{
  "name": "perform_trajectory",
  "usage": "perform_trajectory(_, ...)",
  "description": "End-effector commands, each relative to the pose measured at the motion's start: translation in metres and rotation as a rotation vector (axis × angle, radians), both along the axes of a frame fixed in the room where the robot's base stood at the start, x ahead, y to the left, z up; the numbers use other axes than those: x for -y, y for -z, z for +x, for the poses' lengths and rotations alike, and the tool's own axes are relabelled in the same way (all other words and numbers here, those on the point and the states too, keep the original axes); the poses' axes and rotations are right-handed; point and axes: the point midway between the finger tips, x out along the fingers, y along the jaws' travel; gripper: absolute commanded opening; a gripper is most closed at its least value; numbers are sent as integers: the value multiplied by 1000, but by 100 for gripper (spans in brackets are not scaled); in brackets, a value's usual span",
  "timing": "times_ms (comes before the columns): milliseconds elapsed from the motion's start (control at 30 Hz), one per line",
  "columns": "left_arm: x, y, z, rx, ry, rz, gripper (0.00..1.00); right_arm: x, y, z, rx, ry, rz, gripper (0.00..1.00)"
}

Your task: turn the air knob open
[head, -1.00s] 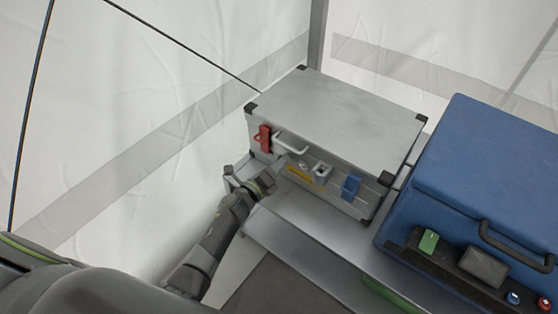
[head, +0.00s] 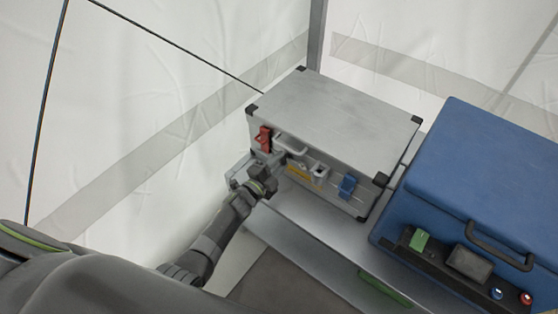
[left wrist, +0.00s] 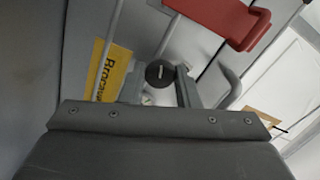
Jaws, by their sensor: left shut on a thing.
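The air knob (left wrist: 159,73) is a small black round knob with a white line on its face, on the front of the silver case (head: 335,110). In the left wrist view it sits between the two fingers of my left gripper (left wrist: 160,86), which is shut on it. In the head view the left gripper (head: 278,160) is at the left part of the case's front, just below the red latch (head: 264,138), and hides the knob. The red latch also shows in the left wrist view (left wrist: 225,18). My right gripper is not in view.
A yellow label (left wrist: 108,72) and a blue latch (head: 347,186) are on the case's front. The case stands on a grey metal shelf (head: 285,215). A blue box (head: 490,170) with a handle and small controls stands to the right. White tent walls close in behind and left.

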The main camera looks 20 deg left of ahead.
Motion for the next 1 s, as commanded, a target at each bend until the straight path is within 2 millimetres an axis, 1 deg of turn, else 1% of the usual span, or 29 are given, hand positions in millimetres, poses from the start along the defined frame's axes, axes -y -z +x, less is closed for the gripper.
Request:
perform_trajectory(100, -1, 0, 0, -25, -1, -62, 6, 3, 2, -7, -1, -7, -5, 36)
perform_trajectory(333, -1, 0, 0, -54, 0, -142, 6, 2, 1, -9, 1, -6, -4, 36)
perform_trajectory(900, 0, 1, 0, -64, -1, -173, 6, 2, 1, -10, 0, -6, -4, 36)
perform_trajectory(933, 0, 1, 0, -64, -1, -173, 30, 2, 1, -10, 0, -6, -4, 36)
perform_trajectory(1000, 0, 1, 0, -64, -1, -173, 39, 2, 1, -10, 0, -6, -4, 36)
